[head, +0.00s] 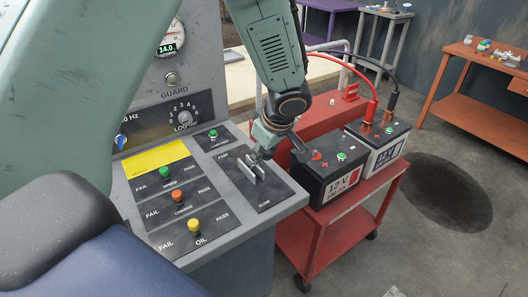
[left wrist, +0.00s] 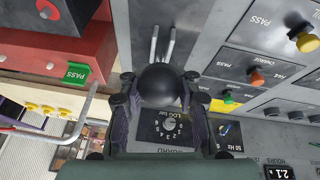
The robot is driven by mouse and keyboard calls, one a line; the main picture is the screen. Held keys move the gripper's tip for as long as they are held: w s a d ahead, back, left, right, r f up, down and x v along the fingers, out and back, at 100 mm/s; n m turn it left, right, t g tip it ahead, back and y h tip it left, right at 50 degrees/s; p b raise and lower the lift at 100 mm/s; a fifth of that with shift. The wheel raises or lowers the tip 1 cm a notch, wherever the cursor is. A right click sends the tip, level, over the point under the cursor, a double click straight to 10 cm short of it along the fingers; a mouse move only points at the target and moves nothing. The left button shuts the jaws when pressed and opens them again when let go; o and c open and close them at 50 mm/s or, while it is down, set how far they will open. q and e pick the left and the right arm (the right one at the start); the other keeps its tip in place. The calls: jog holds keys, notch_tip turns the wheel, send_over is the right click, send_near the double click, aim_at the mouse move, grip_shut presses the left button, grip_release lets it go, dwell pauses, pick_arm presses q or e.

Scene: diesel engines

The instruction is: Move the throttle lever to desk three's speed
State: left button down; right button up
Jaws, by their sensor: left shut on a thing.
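The throttle lever's black ball knob (left wrist: 160,84) sits between the two fingers of my left gripper (left wrist: 160,98) in the left wrist view, and the gripper is shut on it. In the head view my left gripper (head: 262,146) reaches down from above onto the lever plate (head: 262,192), which is marked FAST at the far end and SLOW at the near end. Two pale metal bars (head: 252,172) stand up from the plate just below the fingers. The knob is mostly hidden by the gripper there. My right gripper is not in view.
The grey console carries green (head: 165,170), orange (head: 178,197) and yellow (head: 193,225) buttons, a load dial (head: 184,117) and a gauge with display 14.0 (head: 167,48). A red cart (head: 326,222) with batteries stands close on the right. An orange bench (head: 478,96) is farther back.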

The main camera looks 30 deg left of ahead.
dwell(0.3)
pick_arm(q)
jog(key=shift+w+a+r+h+p, duration=0.2)
jog(key=shift+a+r+h+p, duration=0.25)
jog(key=shift+p, duration=0.5)
jog(key=shift+w+a+r+g+h+p, duration=0.25)
jog(key=shift+a+g+p, duration=0.05)
jog(key=shift+a+p, duration=0.2)
jog(key=shift+w+a+r, duration=0.1)
jog(key=shift+w+a, duration=0.05)
jog(key=shift+a, duration=0.15)
jog(key=w+a+b, duration=0.2)
jog(key=a, duration=0.4)
jog(key=shift+w+a+r, duration=0.2)
jog(key=shift+w+r, duration=0.1)
jog(key=shift+w, duration=0.05)
jog(key=shift+a, duration=0.15)
